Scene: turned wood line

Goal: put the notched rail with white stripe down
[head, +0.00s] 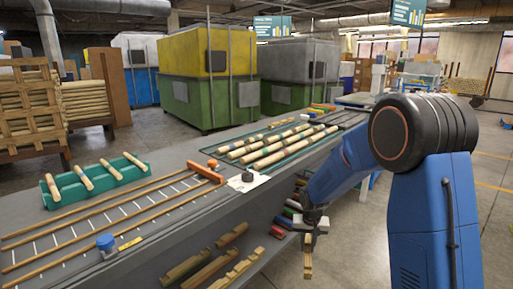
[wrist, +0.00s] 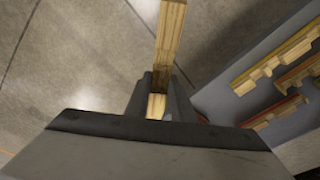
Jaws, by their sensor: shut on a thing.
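My gripper (head: 311,222) is shut on a light wooden rail (head: 308,260), which hangs below it over the floor in front of the bench. In the wrist view the rail (wrist: 171,35) passes between the two fingers (wrist: 157,100) and runs up out of the frame. No white stripe or notch can be made out on its visible faces. Part of the rail is hidden by the fingers.
Several notched rails (head: 240,271) lie on the bench's lower shelf, left of my gripper. In the wrist view they lie on the grey shelf (wrist: 222,98) at the right. More coloured pieces (head: 291,213) lie farther along. The floor (wrist: 75,60) beneath is clear.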

